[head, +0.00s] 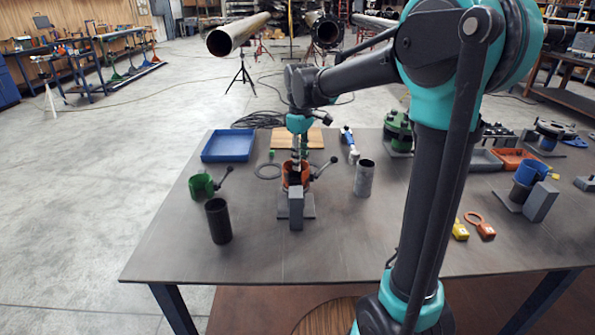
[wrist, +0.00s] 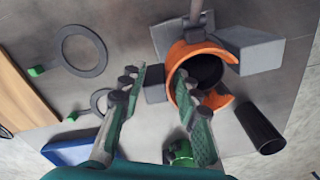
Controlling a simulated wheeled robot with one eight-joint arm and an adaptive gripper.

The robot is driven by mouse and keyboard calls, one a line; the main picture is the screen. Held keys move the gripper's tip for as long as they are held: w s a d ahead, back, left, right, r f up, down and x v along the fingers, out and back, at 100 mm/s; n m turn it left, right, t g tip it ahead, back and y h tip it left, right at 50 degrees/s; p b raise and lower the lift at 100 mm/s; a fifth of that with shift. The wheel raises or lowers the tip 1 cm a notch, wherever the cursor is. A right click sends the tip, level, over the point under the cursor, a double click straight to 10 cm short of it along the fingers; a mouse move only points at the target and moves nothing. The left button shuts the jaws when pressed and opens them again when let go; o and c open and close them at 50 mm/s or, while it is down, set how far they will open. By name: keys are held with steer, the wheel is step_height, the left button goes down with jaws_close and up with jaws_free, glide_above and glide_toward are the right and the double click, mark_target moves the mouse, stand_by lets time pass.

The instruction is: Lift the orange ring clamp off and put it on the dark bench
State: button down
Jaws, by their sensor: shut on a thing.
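The orange ring clamp (head: 292,178) is at the grey stand (head: 309,213) near the middle of the dark bench (head: 265,262). In the wrist view the clamp (wrist: 175,58) curves around a dark pipe end (wrist: 204,72), beside a grey block (wrist: 262,52). My gripper (head: 299,160) comes down from above onto the clamp. In the wrist view my gripper (wrist: 165,97) has one finger over the orange ring and the other outside it, with a small dark block between them. It is shut on the clamp, whose gripped part is mostly hidden. I cannot tell whether the clamp is raised.
A green clamp (head: 202,185) and black pipe piece (head: 218,221) stand left of the stand. A grey pipe piece (head: 364,178) stands right. A blue tray (head: 228,146) and a wooden board (head: 311,137) lie behind. The front left bench surface is clear.

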steer(key=shift+r, duration=0.1)
stand_by(0.3)
step_height(320, 180, up, 20)
stand_by(0.7)
stand_by(0.3)
steer(key=shift+r, duration=2.4)
